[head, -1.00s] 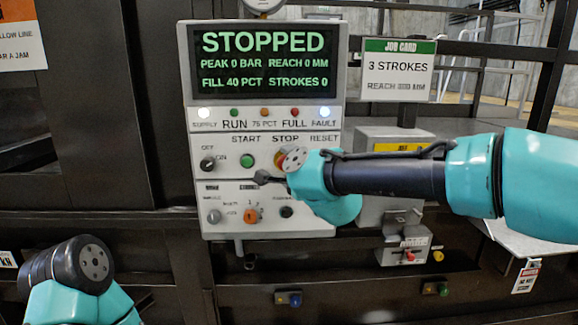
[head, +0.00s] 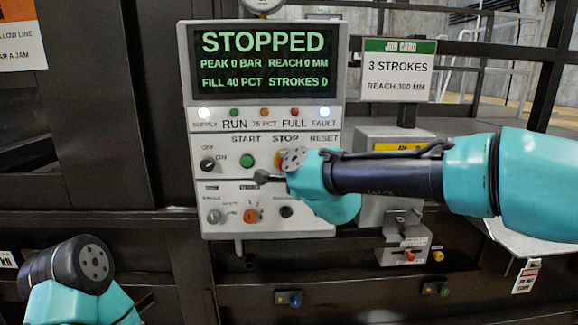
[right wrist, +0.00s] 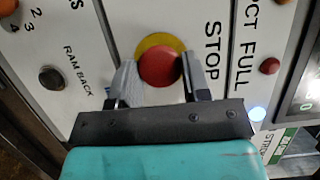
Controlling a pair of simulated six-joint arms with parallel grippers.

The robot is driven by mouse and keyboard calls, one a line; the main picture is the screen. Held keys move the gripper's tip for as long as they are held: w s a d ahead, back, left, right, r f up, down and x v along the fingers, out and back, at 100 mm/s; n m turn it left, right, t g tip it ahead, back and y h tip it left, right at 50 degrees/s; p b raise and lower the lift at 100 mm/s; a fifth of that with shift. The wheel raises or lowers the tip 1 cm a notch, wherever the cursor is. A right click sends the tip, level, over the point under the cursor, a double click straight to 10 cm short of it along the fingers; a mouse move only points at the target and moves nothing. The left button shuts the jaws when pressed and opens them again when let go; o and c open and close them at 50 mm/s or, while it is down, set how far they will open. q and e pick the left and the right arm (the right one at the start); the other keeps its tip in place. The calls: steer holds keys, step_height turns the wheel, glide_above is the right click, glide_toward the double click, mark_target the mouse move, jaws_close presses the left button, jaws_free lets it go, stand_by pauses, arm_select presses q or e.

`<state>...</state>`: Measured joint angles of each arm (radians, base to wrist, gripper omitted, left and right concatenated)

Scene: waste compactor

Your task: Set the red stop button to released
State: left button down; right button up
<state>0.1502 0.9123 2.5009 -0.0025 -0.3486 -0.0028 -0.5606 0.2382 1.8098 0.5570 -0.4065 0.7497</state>
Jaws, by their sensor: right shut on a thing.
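The red stop button (right wrist: 160,66) has a yellow collar and sits under the STOP label. In the right wrist view, the fingers of my right gripper (right wrist: 160,78) stand on either side of it, shut on its red cap. From this view I cannot tell whether the button is pressed in or out. My left arm is at the lower left, well away from the panel, and its fingers do not show.
The panel screen (head: 266,60) reads STOPPED, with supply and fault lamps lit white. The green start button (head: 247,161) and off/on knob (head: 208,164) are left of the stop button. An orange selector (head: 251,216) and a black button (head: 286,212) are below. A job card (head: 397,70) hangs right.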

steer(key=shift+s+a, duration=0.1)
steer(key=shift+s, duration=0.75)
steer(key=shift+c, duration=0.2)
steer(key=o, duration=1.3)
steer(key=shift+s, duration=0.15)
steer(key=v, duration=1.7)
steer(key=shift+s, duration=0.1)
